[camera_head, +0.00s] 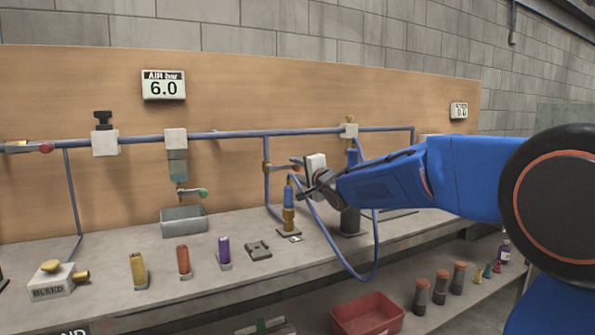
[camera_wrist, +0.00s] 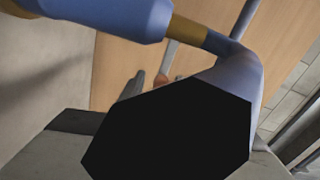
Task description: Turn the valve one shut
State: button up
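No label reading valve one is legible. A valve with a red-tipped lever (camera_head: 282,168) sits on a vertical blue pipe, just left of my gripper. Another red-tipped valve (camera_head: 28,147) is on the main pipe at the far left. A green-tipped lever (camera_head: 192,192) hangs under the filter bowl. My gripper (camera_head: 309,194) reaches in from the right, beside the upright brass-and-blue fitting (camera_head: 289,200). I cannot tell whether it touches the lever or the fitting. Its finger gap is unclear. A black shape blocks the middle of the wrist view, where a blurred blue tube with a brass band (camera_wrist: 188,30) shows.
A blue hose (camera_head: 345,262) loops below my arm over the bench edge. Coloured cylinders (camera_head: 183,262) stand along the bench front. A grey tray (camera_head: 184,222) sits under the filter. A red bin (camera_head: 368,314) is lower down. The gauge (camera_head: 163,85) reads 6.0.

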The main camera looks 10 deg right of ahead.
jog(key=v, duration=1.7)
jog(key=shift+s, duration=0.1)
jog(key=s+d+f+n+g+h, duration=0.45)
jog(key=s+d+f+h, duration=0.25)
jog(key=s+d+f, duration=0.55)
jog(key=s+a+f+n+g, duration=0.1)
jog(key=s+f+n+g, duration=0.3)
jog(key=s+f, duration=0.4)
jog(key=s+a+f+n+g+y, duration=0.1)
jog(key=s+f+n+g, duration=0.3)
jog(key=s, duration=1.2)
notch_tip(320, 180, down, 4)
jog(key=shift+s+a+f, duration=0.1)
jog(key=shift+s+a, duration=0.1)
jog(key=shift+a, duration=0.5)
